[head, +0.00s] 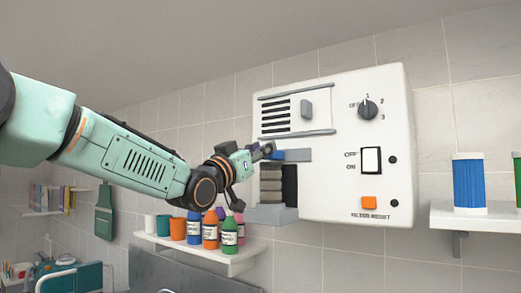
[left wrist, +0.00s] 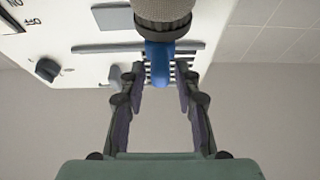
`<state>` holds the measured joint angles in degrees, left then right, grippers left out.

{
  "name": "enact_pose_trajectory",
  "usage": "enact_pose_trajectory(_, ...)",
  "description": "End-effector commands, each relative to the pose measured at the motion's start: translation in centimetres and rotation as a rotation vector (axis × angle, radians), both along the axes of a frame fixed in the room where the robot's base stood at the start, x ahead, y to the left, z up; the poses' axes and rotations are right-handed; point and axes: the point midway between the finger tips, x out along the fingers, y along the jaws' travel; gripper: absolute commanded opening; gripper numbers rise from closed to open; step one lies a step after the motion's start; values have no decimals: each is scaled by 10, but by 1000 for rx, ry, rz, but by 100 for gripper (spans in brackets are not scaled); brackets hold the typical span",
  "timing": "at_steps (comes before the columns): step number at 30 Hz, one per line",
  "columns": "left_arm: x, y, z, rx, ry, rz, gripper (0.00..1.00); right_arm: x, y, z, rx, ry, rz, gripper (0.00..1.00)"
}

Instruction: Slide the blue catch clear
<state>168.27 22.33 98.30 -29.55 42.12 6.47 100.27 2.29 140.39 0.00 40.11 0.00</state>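In the left wrist view the open fingers (left wrist: 160,78) stand either side of the blue catch (left wrist: 160,62), with a gap on both sides. I cannot tell how deep the catch lies between them. The roll (left wrist: 163,12) with its dark rim shows just beyond. My right gripper is not in view.
Above the catch are a grey handle (head: 306,109), slots and two rails. A knob (head: 368,109), a switch (head: 371,160) and an orange button (head: 369,203) are on the unit's right. A shelf (head: 240,258) with several bottles is below my arm.

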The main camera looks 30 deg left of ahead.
Motion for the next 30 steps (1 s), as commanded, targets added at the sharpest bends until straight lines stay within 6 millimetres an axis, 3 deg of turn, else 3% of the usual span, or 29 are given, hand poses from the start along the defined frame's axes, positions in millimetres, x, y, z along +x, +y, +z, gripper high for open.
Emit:
enact_pose_trajectory(10, 2, 0, -1, 0, 2, 1, 0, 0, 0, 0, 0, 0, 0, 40)
enact_pose_trajectory(30, 8, -2, -2, 2, 7, 2, 0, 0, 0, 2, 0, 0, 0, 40)
